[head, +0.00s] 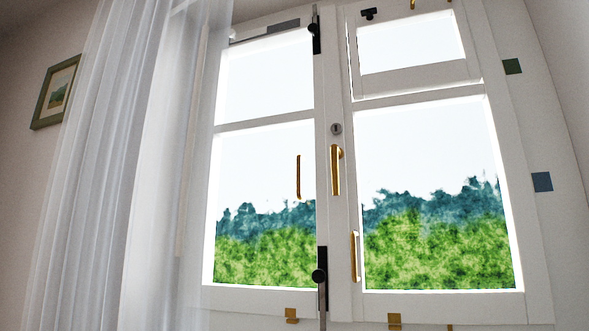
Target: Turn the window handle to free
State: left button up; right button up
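The window (335,215) has two white-framed sashes and fills the middle and right of the head view. A brass handle (337,170) sits on the centre stile, its lever pointing down. A round keyhole plate (336,128) is just above it. A slim brass bar (298,177) shows at the left pane, and another brass bar (355,257) is at the lower left edge of the right pane. A black bolt (316,30) is at the top of the centre and another black bolt (321,277) at the bottom. Neither gripper is in view.
A sheer white curtain (140,170) hangs at the left, reaching the window frame's left side. A framed picture (56,92) is on the left wall. A small hinged upper pane (411,42) has a dark latch (369,13). The space before the handle looks clear.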

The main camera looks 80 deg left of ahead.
aim_at(336, 153)
jog(key=u, duration=1.75)
